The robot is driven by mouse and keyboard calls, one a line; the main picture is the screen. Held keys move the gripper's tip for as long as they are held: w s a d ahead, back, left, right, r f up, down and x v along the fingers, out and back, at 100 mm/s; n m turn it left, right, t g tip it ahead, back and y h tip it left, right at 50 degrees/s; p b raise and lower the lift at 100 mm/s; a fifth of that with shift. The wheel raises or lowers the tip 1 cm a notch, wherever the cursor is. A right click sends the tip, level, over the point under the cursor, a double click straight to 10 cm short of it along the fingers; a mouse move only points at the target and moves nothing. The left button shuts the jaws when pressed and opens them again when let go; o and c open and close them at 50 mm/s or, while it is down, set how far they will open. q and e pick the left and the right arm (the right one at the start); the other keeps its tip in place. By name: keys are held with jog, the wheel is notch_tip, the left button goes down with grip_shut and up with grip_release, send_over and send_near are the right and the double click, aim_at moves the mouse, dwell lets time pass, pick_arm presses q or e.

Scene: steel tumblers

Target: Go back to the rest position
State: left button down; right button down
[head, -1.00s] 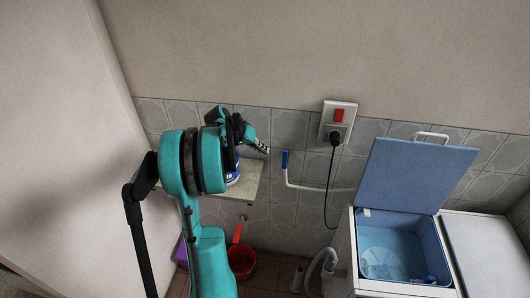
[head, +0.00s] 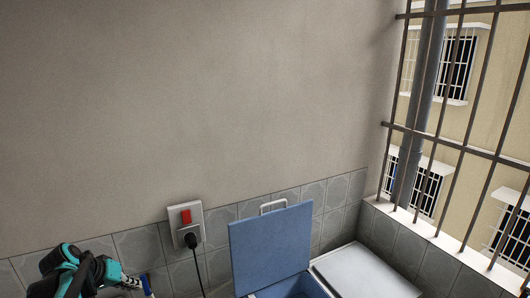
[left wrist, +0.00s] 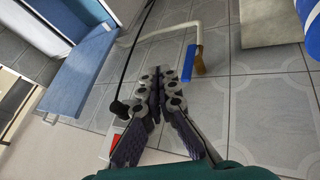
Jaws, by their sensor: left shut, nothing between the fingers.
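My left gripper (head: 130,281) is at the lower left of the head view, in front of the tiled wall. Its arm is mostly below the picture. In the left wrist view its two dark fingers (left wrist: 160,76) meet at the tips, shut and empty. My right gripper is in neither view. No steel tumbler shows in either view.
A washing machine with a raised blue lid (head: 271,249) stands right of the gripper. A socket with a plugged cord (head: 187,226) is on the wall. A barred window (head: 460,120) is at right. The left wrist view shows a white pipe with a blue-ended handle (left wrist: 188,62).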

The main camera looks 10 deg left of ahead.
pick_arm(q)
jog(key=s+d+f+m+y+b, duration=0.1)
jog(key=s+d+b, duration=0.1)
jog(key=d, duration=0.7)
jog(key=s+d+f+m+b, duration=0.1)
jog(key=s+d+f, duration=0.15)
jog(key=d, duration=0.55)
jog(key=s+d+f+m+b, duration=0.2)
jog(key=s+d+f+b, duration=0.2)
jog(key=s+d, duration=0.5)
notch_tip(320, 180, down, 3)
jog(key=d, duration=0.2)
jog(key=shift+s+d+m+t+y, duration=0.3)
jog(key=shift+s+m+y, duration=0.1)
jog(key=shift+r, duration=0.2)
